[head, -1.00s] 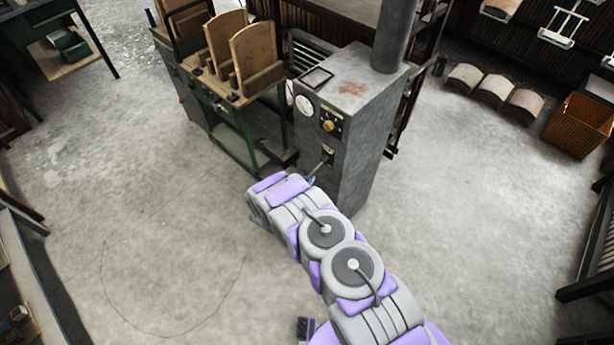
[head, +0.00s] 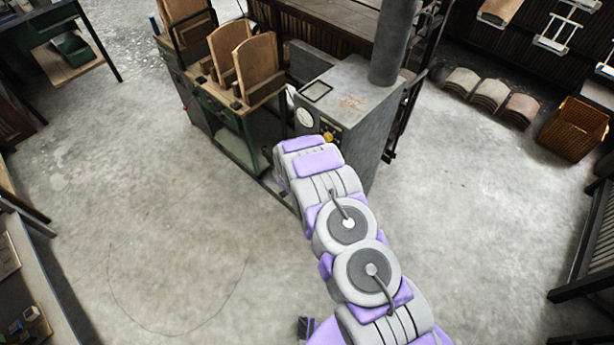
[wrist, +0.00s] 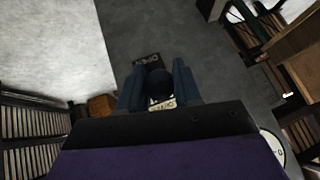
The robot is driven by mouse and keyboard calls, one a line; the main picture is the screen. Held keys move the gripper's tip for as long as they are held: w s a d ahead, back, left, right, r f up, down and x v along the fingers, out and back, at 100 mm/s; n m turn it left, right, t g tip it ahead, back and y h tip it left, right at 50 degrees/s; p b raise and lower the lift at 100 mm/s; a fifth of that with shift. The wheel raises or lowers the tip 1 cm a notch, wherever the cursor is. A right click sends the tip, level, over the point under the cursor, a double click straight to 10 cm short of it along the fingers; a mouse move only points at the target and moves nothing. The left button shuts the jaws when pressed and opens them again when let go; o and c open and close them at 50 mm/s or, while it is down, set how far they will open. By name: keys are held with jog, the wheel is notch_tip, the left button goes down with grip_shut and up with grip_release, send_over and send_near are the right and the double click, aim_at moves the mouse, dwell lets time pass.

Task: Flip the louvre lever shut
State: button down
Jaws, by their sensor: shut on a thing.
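The grey metal cabinet (head: 362,122) with a flue pipe stands at the upper middle of the head view. My arm hides the louvre lever there. In the wrist view, the lever's dark rounded knob (wrist: 158,84) sits between the two blue fingers of my gripper (wrist: 157,90), which are shut on it. A dark plate lettered OPEN (wrist: 147,61), upside down in this view, shows just beyond the knob. A second pale label (wrist: 163,104) lies at the near side, partly covered by the knob and my gripper. The lever's shaft is not clearly visible.
A round gauge (head: 304,117) and a yellow knob (head: 328,137) are on the cabinet's front, close to my arm. A green-framed stand with wooden boards (head: 240,70) is left of the cabinet. Open concrete floor (head: 150,210) lies left and right.

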jog(key=shift+w+r, duration=0.3)
jog(key=shift+r, duration=0.05)
jog(key=c, duration=1.2)
grip_release()
jog(key=shift+c, duration=0.2)
jog(key=o, duration=0.5)
jog(key=shift+s+f, duration=0.1)
jog(key=shift+f, duration=0.1)
jog(key=shift+c, duration=0.2)
jog(key=shift+s+r, duration=0.1)
jog(key=v, duration=1.7)
jog(key=shift+p, duration=0.4)
jog(key=shift+a, duration=0.15)
